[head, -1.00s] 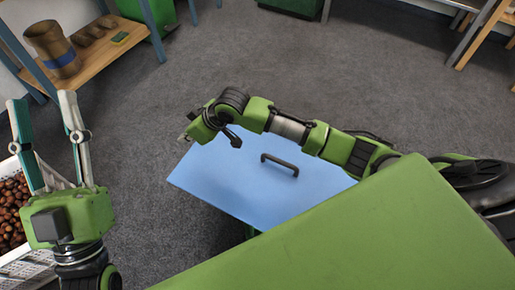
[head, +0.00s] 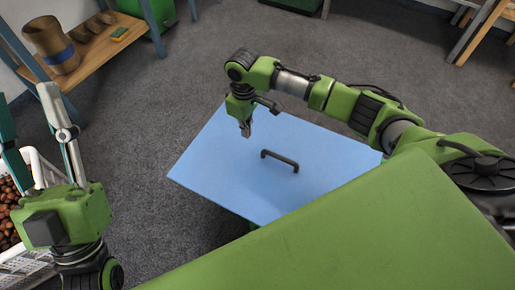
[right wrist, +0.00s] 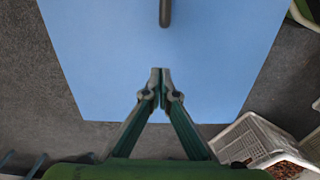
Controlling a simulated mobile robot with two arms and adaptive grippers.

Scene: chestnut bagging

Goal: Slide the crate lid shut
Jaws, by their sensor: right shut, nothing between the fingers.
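The blue crate lid (head: 215,165) is a flat panel with a dark bar handle (head: 280,161). The lid also shows in the right wrist view (right wrist: 100,50), with part of the handle (right wrist: 165,12) at the top edge. What lies under the lid is mostly hidden. My right gripper (head: 246,132) points down over the lid, to the left of the handle and apart from it. Its fingertips (right wrist: 160,72) are together and empty. My left gripper (head: 27,98) is open and empty at the left, away from the lid.
A white crate (head: 45,168) of chestnuts (head: 10,215) stands at the left, behind my left gripper. A wooden shelf (head: 95,50) with a brown pot (head: 50,45) stands at the upper left.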

